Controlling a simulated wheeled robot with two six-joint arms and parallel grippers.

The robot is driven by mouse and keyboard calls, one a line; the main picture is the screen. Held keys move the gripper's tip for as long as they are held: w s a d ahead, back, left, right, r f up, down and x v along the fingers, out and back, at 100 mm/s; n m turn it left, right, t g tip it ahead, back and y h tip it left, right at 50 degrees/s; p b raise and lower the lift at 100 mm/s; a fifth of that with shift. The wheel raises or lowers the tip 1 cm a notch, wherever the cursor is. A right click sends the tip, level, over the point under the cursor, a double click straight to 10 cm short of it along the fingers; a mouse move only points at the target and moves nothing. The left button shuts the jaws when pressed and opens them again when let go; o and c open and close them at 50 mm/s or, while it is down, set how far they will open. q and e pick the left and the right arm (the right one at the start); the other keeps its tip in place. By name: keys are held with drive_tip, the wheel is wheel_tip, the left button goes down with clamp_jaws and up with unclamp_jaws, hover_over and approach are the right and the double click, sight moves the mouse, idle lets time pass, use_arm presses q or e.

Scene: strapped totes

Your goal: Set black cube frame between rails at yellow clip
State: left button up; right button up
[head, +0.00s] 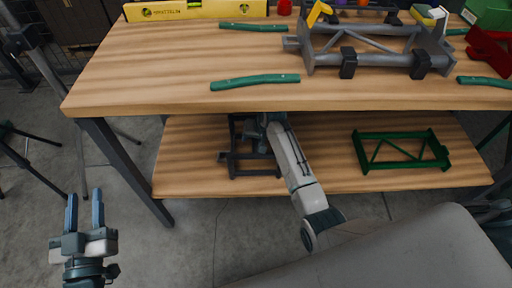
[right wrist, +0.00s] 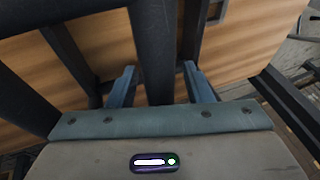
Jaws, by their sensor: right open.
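The black cube frame (head: 254,165) stands on the lower shelf in the head view, partly hidden by my right arm. My right gripper (head: 262,120) is at the frame's top right, its fingertips hard to make out there. In the right wrist view a dark bar (right wrist: 156,60) of the frame runs between my open right fingers (right wrist: 162,88); contact cannot be told. My left gripper (head: 84,208) is open and empty, left of the table. The yellow clip (head: 318,13) sits at the upper left of the grey railed frame (head: 375,48) on the tabletop.
A green frame (head: 400,151) lies on the lower shelf at right. Green strips (head: 255,82) lie on the tabletop (head: 150,70), with a yellow spirit level (head: 195,10) at the back. The tabletop edge overhangs the shelf. A red part (head: 490,52) stands far right.

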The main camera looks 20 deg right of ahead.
drive_tip(key=shift+f+p, duration=0.25)
drive_tip(key=shift+p, duration=0.15)
idle(0.8)
clamp_jaws()
idle(1.1)
drive_tip(key=shift+w+d, duration=0.1)
